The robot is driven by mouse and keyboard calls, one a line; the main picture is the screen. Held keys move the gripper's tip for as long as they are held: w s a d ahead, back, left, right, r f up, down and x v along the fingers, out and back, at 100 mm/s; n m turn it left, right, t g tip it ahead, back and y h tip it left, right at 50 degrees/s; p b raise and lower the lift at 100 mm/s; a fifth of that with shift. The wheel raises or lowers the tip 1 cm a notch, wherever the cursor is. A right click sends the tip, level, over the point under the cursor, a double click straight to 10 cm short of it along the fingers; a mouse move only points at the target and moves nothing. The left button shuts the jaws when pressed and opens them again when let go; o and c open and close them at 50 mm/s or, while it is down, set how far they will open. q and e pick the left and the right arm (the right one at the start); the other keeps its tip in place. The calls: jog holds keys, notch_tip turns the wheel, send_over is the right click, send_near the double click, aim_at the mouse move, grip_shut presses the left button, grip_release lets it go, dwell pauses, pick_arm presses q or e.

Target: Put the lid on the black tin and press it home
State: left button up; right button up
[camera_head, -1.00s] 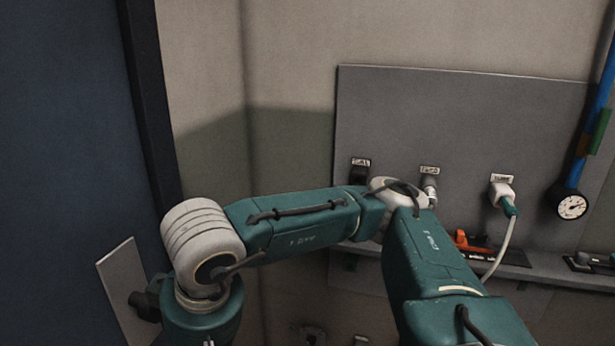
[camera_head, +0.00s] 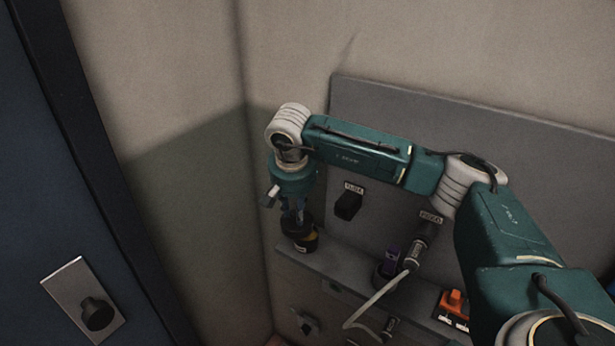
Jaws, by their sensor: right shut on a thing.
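My right arm comes in from the right, and its right gripper (camera_head: 297,213) points down at the left end of the wall ledge. It is shut on a dark round piece that looks like the lid (camera_head: 296,228). Directly below is the black tin (camera_head: 304,246), upright on the ledge, with a yellowish band or label on its side. The lid and tin look touching or nearly so. I cannot tell at this size whether the lid is seated. The fingertips are small and dark against the lid. My left gripper is not in view.
The ledge (camera_head: 345,268) runs along a grey wall panel (camera_head: 400,115). A black knob (camera_head: 97,314) is at the lower left.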

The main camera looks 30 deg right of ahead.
aim_at(306, 214)
jog(key=d, duration=0.2)
jog(key=w+d+m, duration=0.1)
jog(key=shift+r+p, duration=0.25)
jog(key=shift+p, duration=0.15)
jog(key=shift+d+f, duration=0.25)
jog(key=shift+b+x, duration=0.7)
jog(key=shift+x, duration=0.2)
jog(key=shift+s+a+f, duration=0.1)
jog(key=shift+s+f, duration=0.1)
jog(key=shift+f, duration=0.2)
jog(key=shift+f+b, duration=0.45)
jog(key=shift+f, duration=0.05)
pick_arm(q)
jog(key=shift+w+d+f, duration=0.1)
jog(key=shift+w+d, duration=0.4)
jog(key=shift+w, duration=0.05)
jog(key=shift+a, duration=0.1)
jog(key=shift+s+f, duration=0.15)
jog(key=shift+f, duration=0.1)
pick_arm(e)
jog(key=shift+f, duration=0.2)
pick_arm(q)
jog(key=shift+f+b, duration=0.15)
jog(key=shift+b, duration=0.3)
pick_arm(e)
jog(key=shift+f, duration=0.2)
